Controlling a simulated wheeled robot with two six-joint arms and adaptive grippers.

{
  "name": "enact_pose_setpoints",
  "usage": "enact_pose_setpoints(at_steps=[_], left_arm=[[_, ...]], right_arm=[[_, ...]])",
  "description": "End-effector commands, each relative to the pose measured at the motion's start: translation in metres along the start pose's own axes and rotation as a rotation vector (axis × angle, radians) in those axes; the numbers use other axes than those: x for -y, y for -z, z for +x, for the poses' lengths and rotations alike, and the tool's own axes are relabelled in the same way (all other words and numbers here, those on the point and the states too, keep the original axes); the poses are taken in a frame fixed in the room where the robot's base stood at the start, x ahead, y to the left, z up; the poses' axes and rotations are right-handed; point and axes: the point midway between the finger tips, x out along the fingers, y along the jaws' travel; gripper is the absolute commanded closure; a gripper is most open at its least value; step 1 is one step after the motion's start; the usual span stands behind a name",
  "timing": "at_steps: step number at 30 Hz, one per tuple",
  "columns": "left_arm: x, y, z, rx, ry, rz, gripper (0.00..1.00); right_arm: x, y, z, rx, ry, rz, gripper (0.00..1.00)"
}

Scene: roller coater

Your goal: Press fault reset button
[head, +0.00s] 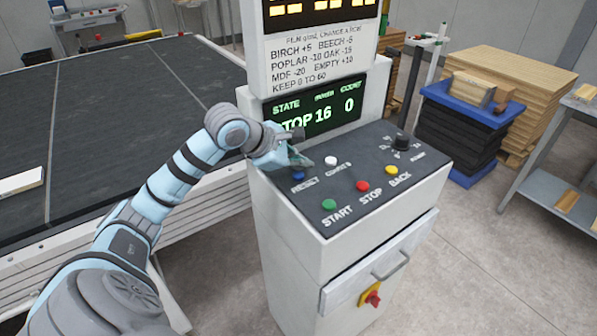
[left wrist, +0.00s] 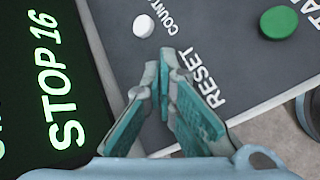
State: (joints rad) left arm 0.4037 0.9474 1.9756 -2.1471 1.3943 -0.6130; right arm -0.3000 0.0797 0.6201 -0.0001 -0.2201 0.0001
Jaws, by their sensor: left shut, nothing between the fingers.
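The blue button (head: 298,175) sits above the word RESET on the dark sloping panel (head: 345,185) of the control console. My left gripper (head: 303,162) is over the panel just above and beside this button, with its fingers shut and empty. In the left wrist view the shut fingertips (left wrist: 169,58) point at the panel beside the RESET lettering (left wrist: 205,80). The blue button does not show there, and the fingers may hide it. I cannot tell whether the fingertips touch the panel. My right gripper is out of view.
Close by are a white button (head: 330,160), a green START button (head: 329,205), a red STOP button (head: 362,186), a yellow BACK button (head: 391,170) and a black knob (head: 401,142). The screen (head: 318,110) behind reads STOP 16 and 0. A conveyor (head: 110,120) lies left.

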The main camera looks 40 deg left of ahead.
Motion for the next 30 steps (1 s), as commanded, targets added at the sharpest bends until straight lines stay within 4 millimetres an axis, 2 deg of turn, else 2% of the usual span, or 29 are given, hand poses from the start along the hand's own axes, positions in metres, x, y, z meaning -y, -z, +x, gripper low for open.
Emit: enact_pose_setpoints(at_steps=[10,24,30], left_arm=[[-0.002,-0.002,-0.002,0.001,-0.001,0.0,1.0],[-0.025,-0.025,-0.034,0.001,-0.002,0.001,1.0],[-0.026,-0.026,-0.035,0.001,-0.001,0.0,1.0]], right_arm=[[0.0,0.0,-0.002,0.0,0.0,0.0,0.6],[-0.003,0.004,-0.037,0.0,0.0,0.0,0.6],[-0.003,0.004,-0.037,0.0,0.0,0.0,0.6]])
